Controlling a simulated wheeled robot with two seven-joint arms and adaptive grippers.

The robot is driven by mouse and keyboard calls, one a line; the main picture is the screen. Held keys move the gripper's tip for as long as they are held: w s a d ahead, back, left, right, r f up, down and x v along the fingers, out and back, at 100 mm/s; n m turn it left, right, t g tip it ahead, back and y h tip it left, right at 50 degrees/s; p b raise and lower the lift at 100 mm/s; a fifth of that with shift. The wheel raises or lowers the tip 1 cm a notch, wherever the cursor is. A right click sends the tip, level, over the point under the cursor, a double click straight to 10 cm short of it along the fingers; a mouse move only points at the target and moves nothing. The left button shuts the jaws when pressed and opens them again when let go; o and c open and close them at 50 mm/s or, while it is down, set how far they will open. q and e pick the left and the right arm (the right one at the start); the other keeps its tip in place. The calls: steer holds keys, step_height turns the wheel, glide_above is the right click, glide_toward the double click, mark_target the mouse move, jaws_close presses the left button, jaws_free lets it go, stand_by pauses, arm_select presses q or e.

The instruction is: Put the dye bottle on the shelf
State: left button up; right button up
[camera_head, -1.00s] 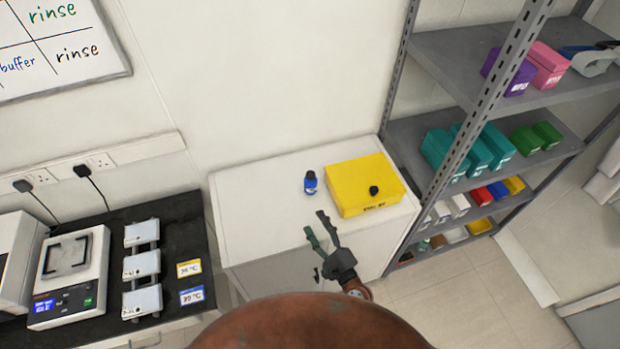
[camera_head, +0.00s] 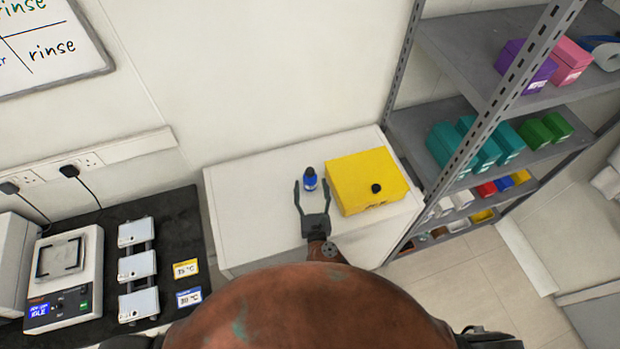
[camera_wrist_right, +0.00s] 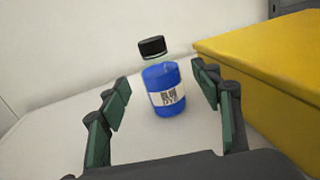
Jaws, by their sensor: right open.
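The dye bottle (camera_head: 310,180) is small and blue with a black cap, upright on the white cabinet top just left of a yellow box. In the right wrist view the blue bottle (camera_wrist_right: 163,88) carries a white label and shows between and beyond my fingertips. My right gripper (camera_head: 312,187) is open and empty, its fingers pointing at the bottle from the near side; it also shows in the right wrist view (camera_wrist_right: 163,85). The grey metal shelf (camera_head: 540,95) stands at the right, with boxes on several levels. My left gripper cannot be made out.
The yellow box (camera_head: 365,178), with a black knob on top, stands close to the right of the bottle. The white cabinet top (camera_head: 245,195) is clear at left. Teal boxes (camera_head: 480,145) fill part of the middle shelf.

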mark_target(310, 184)
steer(key=w, duration=0.3)
steer(key=shift+w+a, duration=0.2)
steer(key=shift+w, duration=0.4)
steer(key=c, duration=0.8)
arm_select(q)
steer(key=shift+w+d+r, duration=0.1)
steer(key=shift+w+r, duration=0.1)
steer(key=shift+w, duration=0.4)
arm_select(e)
steer(key=c, duration=0.7)
arm_select(q)
steer(key=shift+w, duration=0.1)
